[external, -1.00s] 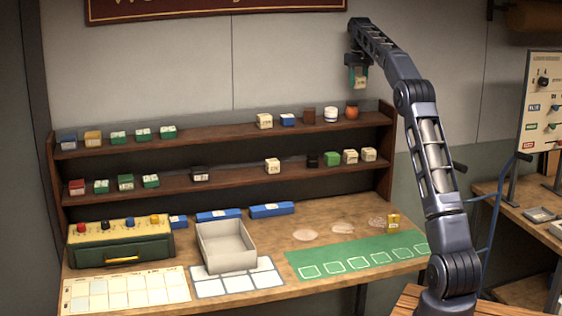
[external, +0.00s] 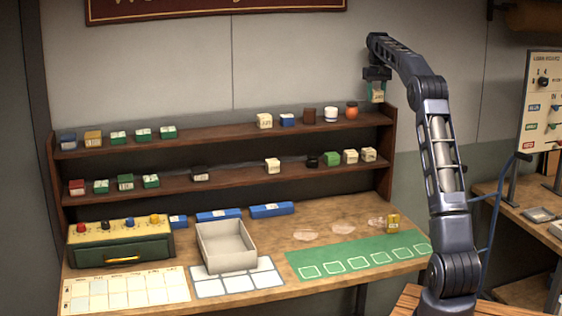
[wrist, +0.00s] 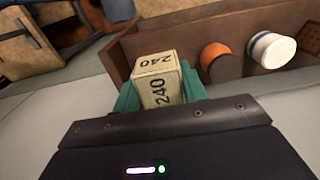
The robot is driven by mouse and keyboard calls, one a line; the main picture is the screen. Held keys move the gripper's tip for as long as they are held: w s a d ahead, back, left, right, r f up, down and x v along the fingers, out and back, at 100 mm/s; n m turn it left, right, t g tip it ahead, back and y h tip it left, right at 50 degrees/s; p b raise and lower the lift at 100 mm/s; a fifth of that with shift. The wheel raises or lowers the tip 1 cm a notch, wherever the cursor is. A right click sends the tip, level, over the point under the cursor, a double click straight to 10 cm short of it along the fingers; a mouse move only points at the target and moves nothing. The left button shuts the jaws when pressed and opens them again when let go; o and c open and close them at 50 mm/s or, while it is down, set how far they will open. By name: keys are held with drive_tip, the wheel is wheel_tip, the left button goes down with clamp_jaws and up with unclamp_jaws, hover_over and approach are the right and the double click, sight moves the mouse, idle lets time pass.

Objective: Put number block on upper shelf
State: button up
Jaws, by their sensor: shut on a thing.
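My gripper (external: 377,92) is shut on a cream number block (wrist: 158,82) marked 240. In the wrist view the block sits between the teal fingers. In the external view the gripper hangs at the right end of the upper shelf (external: 225,133), near the shelf's side panel. The block is small there and mostly hidden by the fingers. In the wrist view the shelf's brown side panel (wrist: 118,62) lies close beyond the block. I cannot tell whether they touch.
On the upper shelf an orange round item (external: 352,111), a white-and-blue cylinder (external: 331,114), a dark brown block (external: 309,115) and a cream block (external: 265,121) stand toward the right. The shelf's middle is clear. Below are the lower shelf (external: 235,178) and a grey tray (external: 226,262) on the table.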

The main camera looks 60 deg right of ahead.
sight(375, 119)
drive_tip(key=shift+f, duration=3.6)
drive_tip(key=shift+f, duration=0.1)
drive_tip(key=o, duration=1)
drive_tip(key=shift+c, duration=0.2)
